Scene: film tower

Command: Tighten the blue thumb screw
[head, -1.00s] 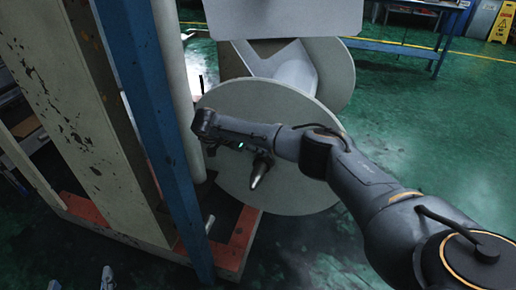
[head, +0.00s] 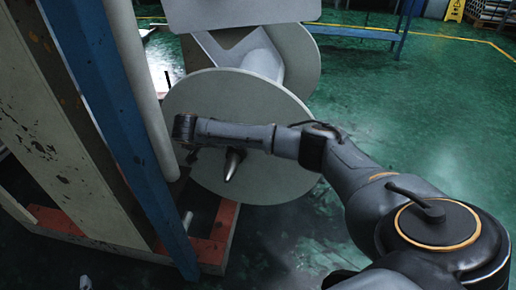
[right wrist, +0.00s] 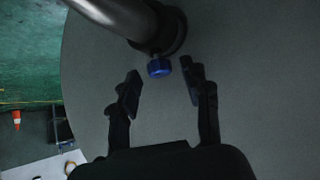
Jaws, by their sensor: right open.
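The blue thumb screw (right wrist: 159,66) sits on the dark collar (right wrist: 172,30) of a metal shaft, against the face of a large grey disc. In the right wrist view my right gripper (right wrist: 163,86) is open and empty. Its two fingers stand to either side of and just below the screw, with the screw near the gap between the tips. I see no contact. In the head view my right arm reaches across the front of the disc (head: 275,185); the screw cannot be made out there. My left gripper is not in view.
A blue post (head: 125,125) and a pale, chipped frame (head: 50,150) stand left of the disc. A red-orange base (head: 215,250) lies below. A pale panel (head: 240,10) is above. Green floor (head: 400,110) is open at the right.

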